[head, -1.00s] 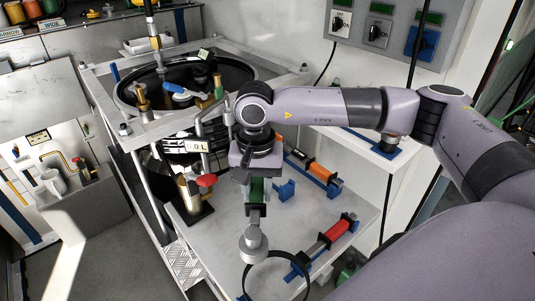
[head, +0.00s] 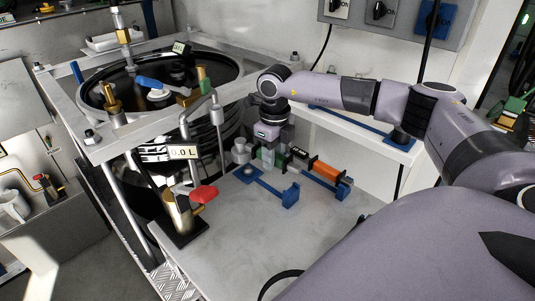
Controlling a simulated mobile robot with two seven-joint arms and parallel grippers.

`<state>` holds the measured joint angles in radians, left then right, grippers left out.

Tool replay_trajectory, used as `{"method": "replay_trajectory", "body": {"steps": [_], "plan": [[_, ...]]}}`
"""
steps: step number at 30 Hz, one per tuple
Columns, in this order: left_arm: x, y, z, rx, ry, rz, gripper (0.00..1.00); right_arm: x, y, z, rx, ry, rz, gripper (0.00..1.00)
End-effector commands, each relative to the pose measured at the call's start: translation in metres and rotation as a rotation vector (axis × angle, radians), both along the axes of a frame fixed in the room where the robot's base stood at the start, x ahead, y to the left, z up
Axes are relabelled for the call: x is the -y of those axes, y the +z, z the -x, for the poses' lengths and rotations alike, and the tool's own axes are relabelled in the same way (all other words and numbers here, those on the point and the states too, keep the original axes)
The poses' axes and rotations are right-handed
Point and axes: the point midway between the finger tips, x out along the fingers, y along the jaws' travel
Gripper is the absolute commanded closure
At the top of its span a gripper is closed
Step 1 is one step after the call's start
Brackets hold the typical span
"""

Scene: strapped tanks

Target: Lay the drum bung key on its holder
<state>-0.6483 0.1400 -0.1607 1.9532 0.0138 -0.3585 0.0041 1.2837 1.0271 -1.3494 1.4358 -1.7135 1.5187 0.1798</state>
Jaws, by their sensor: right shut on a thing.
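My right gripper (head: 267,156) points down above the back-left part of the grey bench top and is shut on the drum bung key. The key's pale grey rounded head (head: 241,150) shows left of the fingers. The fingers and arm hide most of its handle. A blue holder (head: 290,196) with upright cradle ends lies on the bench just below and right of the key. Nothing lies in its right cradle. I cannot tell whether the key touches the holder. My left gripper is not in view.
An orange-and-black tool (head: 325,171) lies on another blue holder just behind. A gold valve with a red handle (head: 203,194) stands left, near the framed black drum (head: 222,74). The front of the bench top (head: 235,240) is mostly clear. My right arm covers the right side.

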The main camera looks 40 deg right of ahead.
Motion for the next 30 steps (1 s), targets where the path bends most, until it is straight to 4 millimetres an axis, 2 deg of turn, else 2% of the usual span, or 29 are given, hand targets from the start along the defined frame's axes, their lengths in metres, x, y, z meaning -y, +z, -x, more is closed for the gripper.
{"method": "replay_trajectory", "body": {"steps": [6,20,30], "plan": [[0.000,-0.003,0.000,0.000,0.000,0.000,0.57,0.010,-0.004,-0.001,0.003,-0.130,0.000,1.00],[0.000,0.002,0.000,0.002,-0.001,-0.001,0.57,0.010,-0.002,0.000,0.004,-0.132,-0.001,1.00],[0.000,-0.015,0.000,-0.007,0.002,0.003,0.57,0.009,-0.029,0.001,0.003,-0.131,0.000,1.00]]}}
